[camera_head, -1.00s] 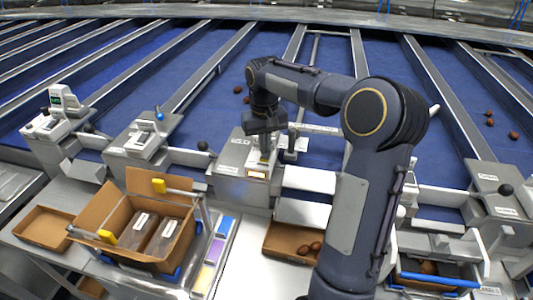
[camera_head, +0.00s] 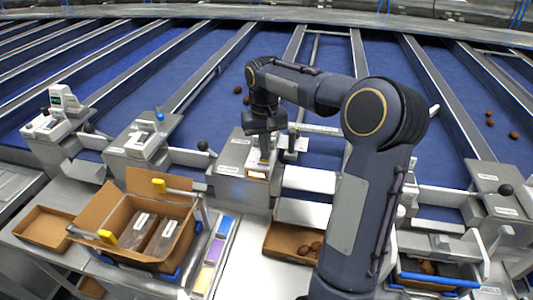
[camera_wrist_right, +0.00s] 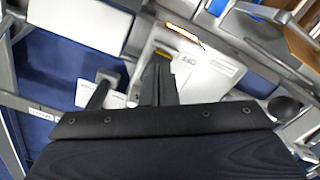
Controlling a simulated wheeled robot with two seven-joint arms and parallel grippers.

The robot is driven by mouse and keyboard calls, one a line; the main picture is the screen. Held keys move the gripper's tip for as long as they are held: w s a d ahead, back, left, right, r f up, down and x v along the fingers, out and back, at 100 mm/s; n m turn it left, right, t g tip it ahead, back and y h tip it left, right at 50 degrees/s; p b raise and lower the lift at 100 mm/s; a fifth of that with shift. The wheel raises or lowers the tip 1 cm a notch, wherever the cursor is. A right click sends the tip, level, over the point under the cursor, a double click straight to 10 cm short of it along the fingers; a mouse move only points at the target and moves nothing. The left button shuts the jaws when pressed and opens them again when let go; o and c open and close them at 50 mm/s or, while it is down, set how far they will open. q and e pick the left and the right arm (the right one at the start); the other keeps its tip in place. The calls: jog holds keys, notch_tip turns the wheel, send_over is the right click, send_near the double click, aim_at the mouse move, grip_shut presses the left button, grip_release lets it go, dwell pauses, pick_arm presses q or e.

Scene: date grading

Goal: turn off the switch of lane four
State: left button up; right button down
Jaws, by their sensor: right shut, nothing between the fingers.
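A grey switch box (camera_head: 231,158) stands at the end of a blue lane in the middle of the head view. On its front is a small pale panel with an orange-edged glow, which shows as a bright orange-rimmed strip (camera_wrist_right: 184,36) in the wrist view. My right gripper (camera_head: 265,158) points down over the right part of this box. Its fingers (camera_wrist_right: 158,78) are shut and empty, close to the box top; I cannot tell whether they touch it. The switch itself is mostly hidden by the fingers, and the lane number is not readable. My left gripper is not in view.
Similar boxes stand at left (camera_head: 140,140) and right (camera_head: 497,190). A cardboard tray (camera_head: 283,240) with dates lies below the box. A black ball knob (camera_wrist_right: 283,108) is right of the fingers.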

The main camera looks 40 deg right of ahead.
aim_at(265, 157)
jog(key=shift+f+b, duration=1.45)
jog(key=shift+f, duration=0.55)
dwell(0.5)
jog(key=shift+r+p, duration=0.75)
jog(key=shift+p, duration=0.05)
jog(key=shift+s+a+r+p, duration=0.1)
jog(key=shift+r+p, duration=0.4)
jog(key=shift+r, duration=0.1)
jog(key=shift+s+a+r+p, duration=0.1)
jog(key=shift+r+p, duration=0.4)
jog(key=shift+r, duration=0.1)
jog(key=shift+w+d+r+p, duration=0.1)
jog(key=shift+r+p, duration=0.65)
jog(key=shift+d+r+p, duration=0.1)
jog(key=shift+r+p, duration=0.4)
jog(key=shift+r, duration=0.6)
